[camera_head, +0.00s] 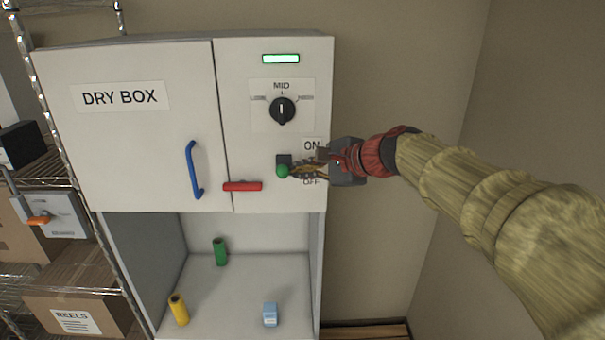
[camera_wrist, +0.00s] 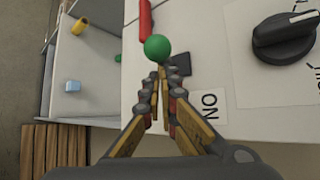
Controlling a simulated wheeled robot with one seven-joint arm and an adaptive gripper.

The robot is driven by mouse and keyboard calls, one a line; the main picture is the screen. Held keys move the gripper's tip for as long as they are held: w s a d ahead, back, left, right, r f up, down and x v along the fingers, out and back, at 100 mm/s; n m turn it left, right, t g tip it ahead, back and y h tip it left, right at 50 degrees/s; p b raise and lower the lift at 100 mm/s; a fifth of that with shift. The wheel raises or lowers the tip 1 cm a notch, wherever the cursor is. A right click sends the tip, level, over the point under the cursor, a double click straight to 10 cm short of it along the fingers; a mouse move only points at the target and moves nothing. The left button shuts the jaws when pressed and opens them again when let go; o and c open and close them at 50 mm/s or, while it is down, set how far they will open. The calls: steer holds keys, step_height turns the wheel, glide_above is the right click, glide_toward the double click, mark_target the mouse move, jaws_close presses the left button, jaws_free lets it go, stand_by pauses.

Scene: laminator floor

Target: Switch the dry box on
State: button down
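The dry box (camera_head: 130,150) is a white cabinet with a "DRY BOX" label on its door. A switch lever with a green ball knob (camera_head: 282,171) stands out from a dark base (camera_head: 284,159) on its right panel, left of the ON label (camera_head: 311,146) and OFF label (camera_head: 311,182). The ball sits a little below the base. My gripper (camera_head: 294,169) comes from the right. In the wrist view the fingertips (camera_wrist: 160,73) are together just short of the green ball (camera_wrist: 157,47); the ball is not between them. Contact with the lever cannot be told.
Above the switch are a black dial (camera_head: 282,110) near MID and a lit green-white indicator (camera_head: 281,58). A red handle (camera_head: 243,186) and blue door handle (camera_head: 194,170) lie left.

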steer(key=shift+r, duration=0.35)
stand_by(0.3)
steer(key=shift+w+r+p, duration=0.1)
steer(key=shift+r+p, duration=0.4)
steer(key=shift+r, duration=0.2)
steer(key=shift+r, duration=0.15)
